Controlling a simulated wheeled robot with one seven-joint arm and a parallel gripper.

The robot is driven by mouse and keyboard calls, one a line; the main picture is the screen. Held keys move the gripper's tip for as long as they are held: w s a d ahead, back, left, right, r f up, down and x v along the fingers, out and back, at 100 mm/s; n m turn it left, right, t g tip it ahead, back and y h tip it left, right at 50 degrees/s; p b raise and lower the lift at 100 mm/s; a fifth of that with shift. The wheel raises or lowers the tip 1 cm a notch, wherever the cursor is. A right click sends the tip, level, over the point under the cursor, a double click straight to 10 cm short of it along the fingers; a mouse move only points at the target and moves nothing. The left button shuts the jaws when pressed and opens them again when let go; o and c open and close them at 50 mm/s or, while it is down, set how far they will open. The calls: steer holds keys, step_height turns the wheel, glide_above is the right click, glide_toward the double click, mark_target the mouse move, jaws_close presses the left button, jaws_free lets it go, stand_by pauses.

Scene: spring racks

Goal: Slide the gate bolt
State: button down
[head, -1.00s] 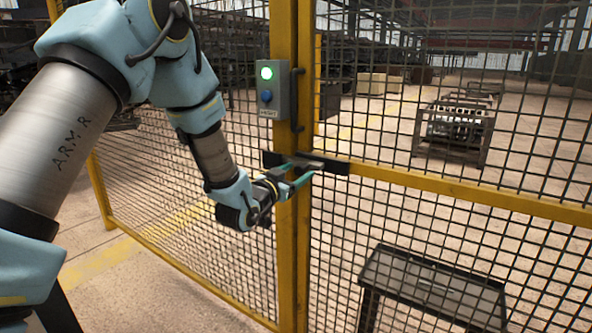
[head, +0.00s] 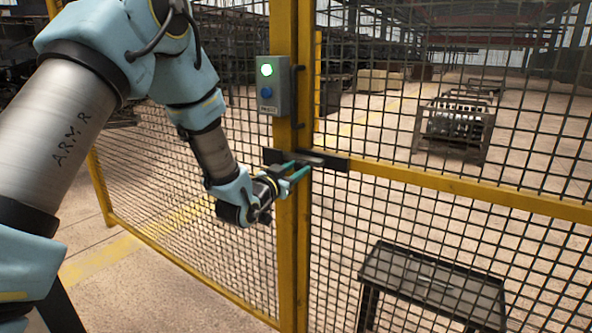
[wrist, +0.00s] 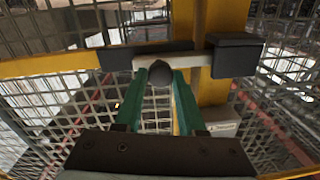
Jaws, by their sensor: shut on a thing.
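The gate bolt is a pale metal bar (wrist: 190,60) with a dark round knob (wrist: 160,74). The bar runs from a black housing (wrist: 118,57) on the gate across to a black block (wrist: 235,57) on the yellow post. How far it enters that block is hidden. In the head view the bolt assembly (head: 335,162) sits where the gate rail meets the post. My gripper (head: 302,170) is at the bolt, and its green fingers (wrist: 160,90) are closed on either side of the knob in the wrist view.
A grey control box (head: 273,86) with a lit green lamp and a blue button is on the post (head: 284,235) above the bolt. Mesh fencing surrounds the gate. A dark table (head: 432,278) and a metal crate (head: 455,130) stand behind the mesh.

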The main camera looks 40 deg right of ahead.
stand_by(0.9)
steer(key=s+b, duration=0.1)
steer(key=s, duration=0.1)
steer(key=s+d+b, duration=0.1)
steer(key=s, duration=0.1)
steer(key=shift+s, duration=0.1)
steer(key=c, duration=0.5)
jaws_free()
